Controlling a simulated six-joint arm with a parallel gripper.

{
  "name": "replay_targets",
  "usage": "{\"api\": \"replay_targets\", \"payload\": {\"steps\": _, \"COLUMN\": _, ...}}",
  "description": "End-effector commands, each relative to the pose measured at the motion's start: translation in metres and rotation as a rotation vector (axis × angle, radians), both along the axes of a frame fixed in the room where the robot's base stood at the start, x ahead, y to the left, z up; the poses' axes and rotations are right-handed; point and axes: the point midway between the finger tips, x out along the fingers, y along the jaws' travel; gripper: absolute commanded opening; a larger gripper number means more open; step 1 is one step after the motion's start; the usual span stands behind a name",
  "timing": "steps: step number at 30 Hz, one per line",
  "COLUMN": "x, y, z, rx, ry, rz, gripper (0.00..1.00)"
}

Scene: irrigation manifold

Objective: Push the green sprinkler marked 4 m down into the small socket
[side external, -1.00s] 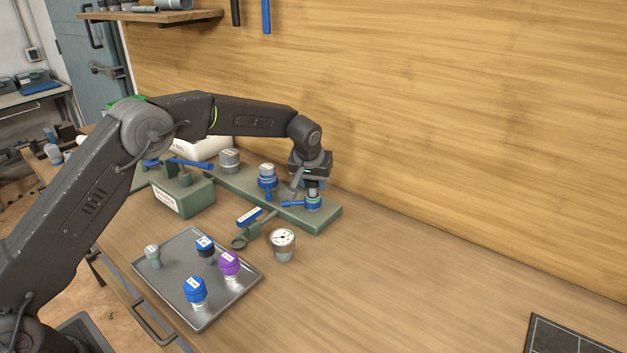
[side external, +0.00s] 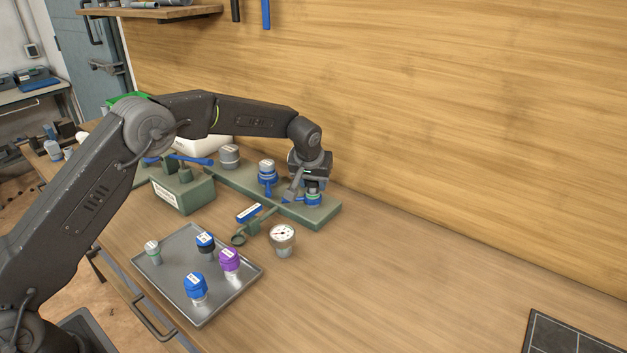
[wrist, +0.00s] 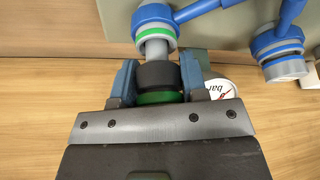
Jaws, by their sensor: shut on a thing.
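My gripper (side external: 313,184) is over the right end of the green manifold base (side external: 325,214). In the wrist view its blue fingers are shut on the sprinkler (wrist: 159,75), which has a black body and a green band; its marking cannot be read. Its grey stem points at the small socket (wrist: 154,14), a grey piece with a green ring and a blue collar. The stem's end meets the socket mouth or is just inside it; the depth cannot be told. In the side view the socket (side external: 313,199) is directly under the gripper and partly hidden.
A second blue-collared socket with a grey top (side external: 267,172) stands left along the manifold. A metal tray (side external: 172,286) holds several caps.

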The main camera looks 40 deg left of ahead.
Motion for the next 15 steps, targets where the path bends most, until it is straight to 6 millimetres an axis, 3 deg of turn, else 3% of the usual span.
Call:
{"api": "replay_targets", "payload": {"steps": 14, "x": -0.0001, "y": 0.0000, "z": -0.0016, "rx": 0.000, "ry": 0.001, "rz": 0.000, "gripper": 0.16}}
{"api": "replay_targets", "payload": {"steps": 15, "x": -0.0002, "y": 0.0000, "z": -0.0017, "rx": 0.000, "ry": 0.001, "rz": 0.000, "gripper": 0.42}}
